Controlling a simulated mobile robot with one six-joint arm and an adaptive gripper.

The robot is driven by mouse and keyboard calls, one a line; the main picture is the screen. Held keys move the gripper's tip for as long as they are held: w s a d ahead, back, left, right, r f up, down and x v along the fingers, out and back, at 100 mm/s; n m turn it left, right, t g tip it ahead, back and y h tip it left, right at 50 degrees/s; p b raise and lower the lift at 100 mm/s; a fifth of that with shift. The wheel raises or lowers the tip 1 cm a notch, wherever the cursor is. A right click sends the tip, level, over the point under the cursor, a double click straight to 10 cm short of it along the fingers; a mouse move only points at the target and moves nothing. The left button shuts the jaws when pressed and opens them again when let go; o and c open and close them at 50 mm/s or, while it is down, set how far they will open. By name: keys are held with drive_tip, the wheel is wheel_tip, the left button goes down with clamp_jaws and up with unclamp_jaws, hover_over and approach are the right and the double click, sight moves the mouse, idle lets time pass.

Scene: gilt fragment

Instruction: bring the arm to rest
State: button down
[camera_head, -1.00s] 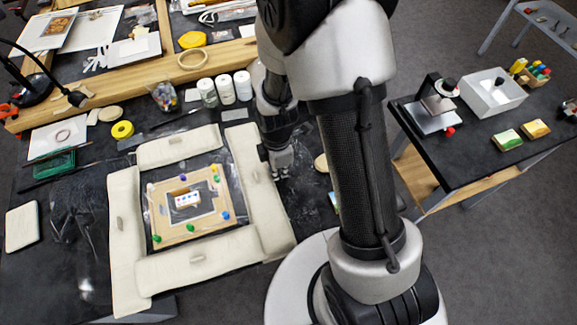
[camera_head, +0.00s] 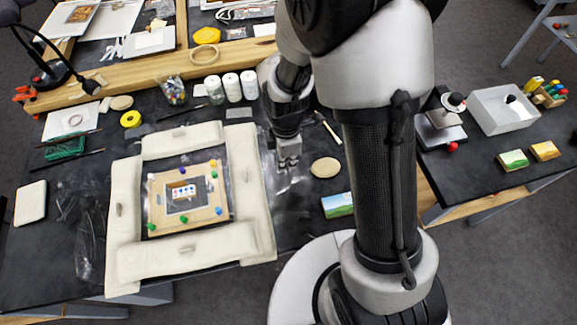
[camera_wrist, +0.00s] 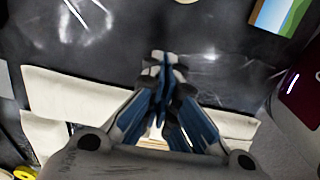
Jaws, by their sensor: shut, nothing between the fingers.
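My gripper (camera_head: 289,163) hangs over the dark table, just right of the padded frame's right side in the head view. In the wrist view my gripper (camera_wrist: 165,60) has its fingertips together with nothing between them. The cream padded bars (camera_head: 252,195) surround a wooden frame (camera_head: 158,218) with coloured pins and a small light piece with blue marks (camera_head: 181,191) near its middle. Part of a cream bar (camera_wrist: 75,92) shows behind the fingers in the wrist view.
Right of the gripper lie a round tan disc (camera_head: 325,167) and a small landscape picture (camera_head: 338,205). White jars (camera_head: 232,87) stand behind it. A lamp (camera_head: 50,72) is at the left. A side table with a white bin (camera_head: 503,112) stands at the right.

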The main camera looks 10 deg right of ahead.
drive_tip(key=r, duration=0.2)
drive_tip(key=a+r+p, duration=0.1)
drive_tip(key=r, duration=0.2)
drive_tip(key=shift+r, duration=0.25)
drive_tip(key=s+d+r+m+t, duration=0.1)
drive_tip(key=s+r+m, duration=0.25)
drive_tip(key=r, duration=0.45)
drive_tip(key=s+d+r+m+t, duration=0.1)
drive_tip(key=s+r+m, duration=0.1)
drive_tip(key=r+m, duration=0.4)
drive_tip(key=s+d+r+m+t, duration=0.2)
drive_tip(key=s+r+m, duration=0.6)
drive_tip(key=s, duration=0.2)
drive_tip(key=shift+d+r+t, duration=0.15)
drive_tip(key=shift+r+t, duration=0.15)
